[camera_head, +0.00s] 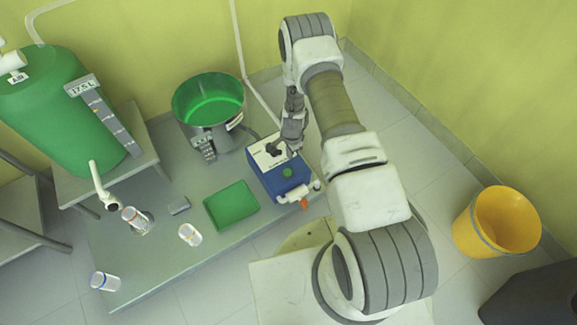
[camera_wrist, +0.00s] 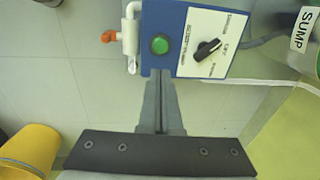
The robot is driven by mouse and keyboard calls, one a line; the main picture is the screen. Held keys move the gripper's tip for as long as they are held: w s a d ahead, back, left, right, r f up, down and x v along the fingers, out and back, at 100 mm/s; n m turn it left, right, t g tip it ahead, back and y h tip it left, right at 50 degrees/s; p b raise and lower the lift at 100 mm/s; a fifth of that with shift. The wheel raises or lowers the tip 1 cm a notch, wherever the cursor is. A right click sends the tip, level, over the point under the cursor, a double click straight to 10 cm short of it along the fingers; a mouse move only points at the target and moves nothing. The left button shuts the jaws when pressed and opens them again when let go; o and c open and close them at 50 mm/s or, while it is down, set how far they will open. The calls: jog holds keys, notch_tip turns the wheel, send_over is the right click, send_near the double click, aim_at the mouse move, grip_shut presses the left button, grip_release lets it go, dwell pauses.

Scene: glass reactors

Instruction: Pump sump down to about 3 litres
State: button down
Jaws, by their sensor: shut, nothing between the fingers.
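The sump (camera_head: 208,85) is an open round vessel with green liquid, at the back of the bench; its SUMP label (camera_wrist: 305,30) shows at the right edge of the wrist view. The blue pump box (camera_head: 279,182) stands right of it. Its white panel carries a black knob (camera_wrist: 208,49), and a green button (camera_wrist: 160,45) sits beside the panel; the button also shows in the head view (camera_head: 288,172). My gripper (camera_wrist: 160,75) is shut and empty, its tips appearing just short of the button in the picture. I cannot tell whether they touch the box.
A green tank (camera_head: 60,110) marked 17.5 L stands on a stand at left. A white fitting with an orange tip (camera_wrist: 108,36) juts from the pump. A yellow bin (camera_head: 465,235) stands at right.

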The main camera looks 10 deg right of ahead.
aim_at(288, 172)
jog(key=f+b, duration=0.1)
jog(key=f, duration=0.3)
jog(key=w+f+b, duration=0.1)
jog(key=f+b, duration=0.1)
jog(key=f, duration=0.3)
jog(key=f+b, duration=0.2)
jog(key=f, duration=0.3)
jog(key=shift+w+a, duration=0.15)
jog(key=shift+w, duration=0.05)
jog(key=shift+s, duration=0.1)
